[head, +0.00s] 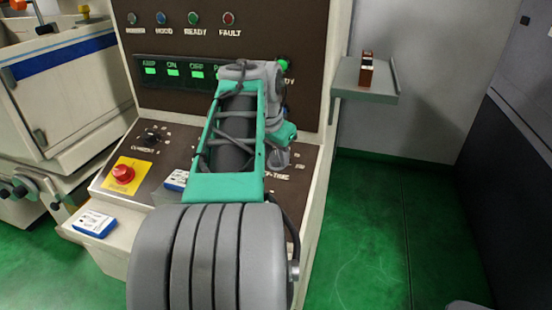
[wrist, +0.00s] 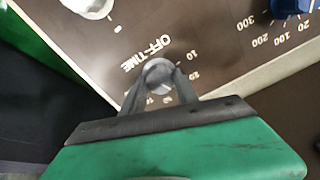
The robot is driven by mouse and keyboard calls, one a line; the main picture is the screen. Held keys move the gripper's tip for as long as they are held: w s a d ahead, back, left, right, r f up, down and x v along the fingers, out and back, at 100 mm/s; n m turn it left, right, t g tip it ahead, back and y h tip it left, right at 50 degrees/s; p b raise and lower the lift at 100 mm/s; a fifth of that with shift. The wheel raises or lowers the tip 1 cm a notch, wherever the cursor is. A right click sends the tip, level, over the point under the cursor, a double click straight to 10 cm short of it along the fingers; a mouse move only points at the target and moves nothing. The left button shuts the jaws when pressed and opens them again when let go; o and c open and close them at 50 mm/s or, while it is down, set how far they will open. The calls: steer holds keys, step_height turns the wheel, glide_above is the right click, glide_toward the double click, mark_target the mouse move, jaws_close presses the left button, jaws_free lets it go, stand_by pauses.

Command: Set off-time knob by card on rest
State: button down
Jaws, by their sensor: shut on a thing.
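In the wrist view the OFF-TIME knob (wrist: 159,76) is a grey round knob on the brown panel, with a printed scale around it. My gripper (wrist: 160,80) is shut on this knob, one finger on each side. Its pointer and exact setting are hidden by the fingers. A blue-edged white card-like piece (head: 95,223) lies on the ledge at the panel's front left. Its print is too small to read. A similar piece (head: 177,180) shows on the panel, partly covered by my arm.
A red emergency button (head: 122,174) on a yellow plate and a black knob (head: 150,138) are left of my arm. A blue knob (wrist: 291,7) is near the held knob. A side shelf (head: 375,93) carries a small brown object (head: 367,70). Green floor is clear at right.

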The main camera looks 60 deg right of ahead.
steer(key=shift+m, duration=0.6)
steer(key=shift+b, duration=0.3)
steer(key=c, duration=0.9)
jaws_free()
steer(key=p+v, duration=0.1)
steer(key=v, duration=0.7)
steer(key=shift+p, duration=0.3)
